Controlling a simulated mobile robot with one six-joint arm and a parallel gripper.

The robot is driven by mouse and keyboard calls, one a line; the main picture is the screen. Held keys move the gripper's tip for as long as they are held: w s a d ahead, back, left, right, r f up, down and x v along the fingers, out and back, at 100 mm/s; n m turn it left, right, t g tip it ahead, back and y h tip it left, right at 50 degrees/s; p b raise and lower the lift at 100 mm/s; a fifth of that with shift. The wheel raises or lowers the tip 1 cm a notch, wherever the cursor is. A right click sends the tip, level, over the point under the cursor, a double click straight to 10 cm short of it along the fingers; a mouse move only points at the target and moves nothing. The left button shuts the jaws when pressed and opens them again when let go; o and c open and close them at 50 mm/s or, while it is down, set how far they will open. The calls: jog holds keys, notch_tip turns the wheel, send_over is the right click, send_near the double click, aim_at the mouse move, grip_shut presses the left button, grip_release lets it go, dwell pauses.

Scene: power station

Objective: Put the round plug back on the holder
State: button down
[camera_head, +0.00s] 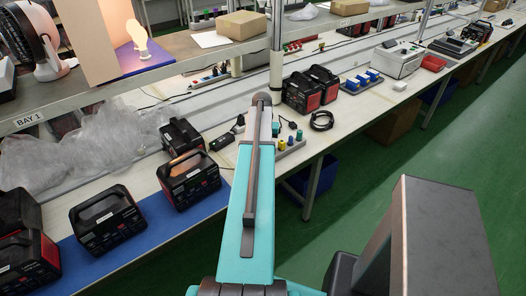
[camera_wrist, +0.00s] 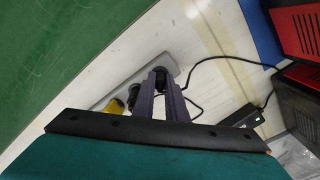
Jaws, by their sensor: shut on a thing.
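In the wrist view my gripper (camera_wrist: 160,80) reaches down over the bench, its two dark fingers close together on a small black plug (camera_wrist: 160,71), the round plug as far as I can tell. The fingers hide much of it. The grey holder (camera_wrist: 172,65) lies just beyond and below the fingertips; I cannot tell whether the plug touches it. A yellow plug (camera_wrist: 114,106) and another dark plug stand on the holder to the left of the fingers. In the head view the holder (camera_head: 292,145) shows partly, right of my teal arm, which hides my gripper.
In the wrist view a black cable loops right of the fingers, near a black adapter (camera_wrist: 240,116). In the head view black-and-red power stations (camera_head: 190,178) stand left on a blue mat (camera_head: 150,232). A coiled cable (camera_head: 322,121) lies right of the holder. The shelf (camera_head: 130,83) overhangs at left.

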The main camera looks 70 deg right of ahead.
jog(key=shift+f, duration=0.1)
jog(key=c, duration=1.7)
grip_release()
jog(key=shift+r, duration=0.2)
jog(key=shift+r+b, duration=1.75)
jog(key=shift+r, duration=5)
